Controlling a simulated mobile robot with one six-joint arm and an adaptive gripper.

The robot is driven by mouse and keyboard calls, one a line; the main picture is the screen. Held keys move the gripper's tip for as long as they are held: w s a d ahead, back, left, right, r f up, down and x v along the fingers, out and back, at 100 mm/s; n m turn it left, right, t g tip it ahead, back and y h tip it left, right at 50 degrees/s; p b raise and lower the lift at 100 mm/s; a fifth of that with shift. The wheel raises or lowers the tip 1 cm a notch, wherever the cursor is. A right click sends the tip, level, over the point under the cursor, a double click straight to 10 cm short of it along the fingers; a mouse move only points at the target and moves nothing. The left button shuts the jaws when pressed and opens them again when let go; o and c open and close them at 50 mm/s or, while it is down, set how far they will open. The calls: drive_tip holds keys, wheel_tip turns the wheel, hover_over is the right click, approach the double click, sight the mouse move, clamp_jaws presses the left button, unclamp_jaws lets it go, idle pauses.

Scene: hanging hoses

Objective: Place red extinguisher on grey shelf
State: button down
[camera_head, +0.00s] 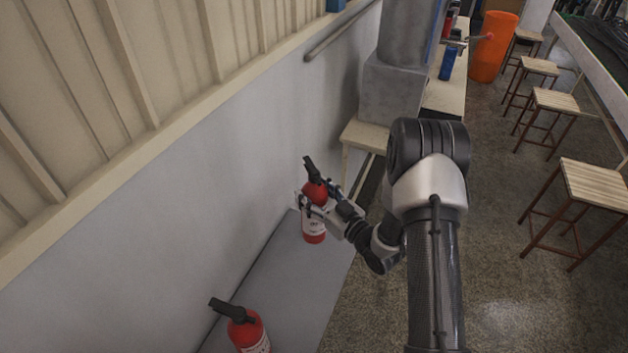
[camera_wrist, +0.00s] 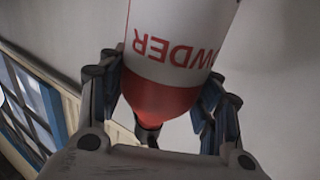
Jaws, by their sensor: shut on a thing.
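A red extinguisher (camera_head: 314,228) with a white label and black handle is upright at the far end of the grey shelf (camera_head: 286,276) along the wall. My gripper (camera_head: 318,203) is shut on it from the right, around its upper part. In the wrist view, the extinguisher's white label and red shoulder (camera_wrist: 165,98) show between my gripper's fingers (camera_wrist: 162,95), and the image is upside down. I cannot tell whether its base touches the shelf. A second red extinguisher (camera_head: 247,333) stands at the near end of the shelf, cut off by the lower edge.
The pale wall (camera_head: 190,200) runs close along the shelf's left side. A small wooden-topped stand (camera_head: 365,134) and a grey column (camera_head: 393,85) are beyond it. Several wooden stools (camera_head: 594,185) stand at the right. The shelf between the two extinguishers is clear.

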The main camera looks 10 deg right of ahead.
drive_tip(key=shift+f+b, duration=0.55)
drive_tip(key=shift+f, duration=2.3)
drive_tip(key=shift+f, duration=0.15)
drive_tip(key=c, duration=0.5)
unclamp_jaws()
drive_tip(key=shift+f, duration=0.15)
